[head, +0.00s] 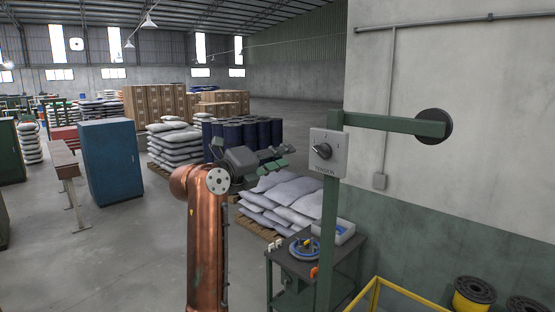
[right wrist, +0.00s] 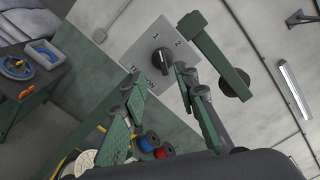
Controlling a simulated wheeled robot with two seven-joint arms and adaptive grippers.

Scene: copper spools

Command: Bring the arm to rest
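My right arm, copper-coloured, rises in the head view. Its dark gripper (head: 284,158) with green fingers points right, toward the grey switch box (head: 336,160). The box is marked TENSION and carries a black knob (head: 322,151). In the right wrist view the two fingers of the gripper (right wrist: 157,74) stand apart with nothing between them. The knob (right wrist: 161,61) shows beyond the fingertips, apart from them. My left gripper is in neither view.
The box sits on a green post (head: 328,230) with a side arm (head: 385,123) toward the wall. A small dark table (head: 345,270) holds a blue ring-shaped item (head: 304,249). Sacks (head: 285,200) lie behind on a pallet. Spools (head: 473,295) and a yellow rail (head: 400,290) are lower right.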

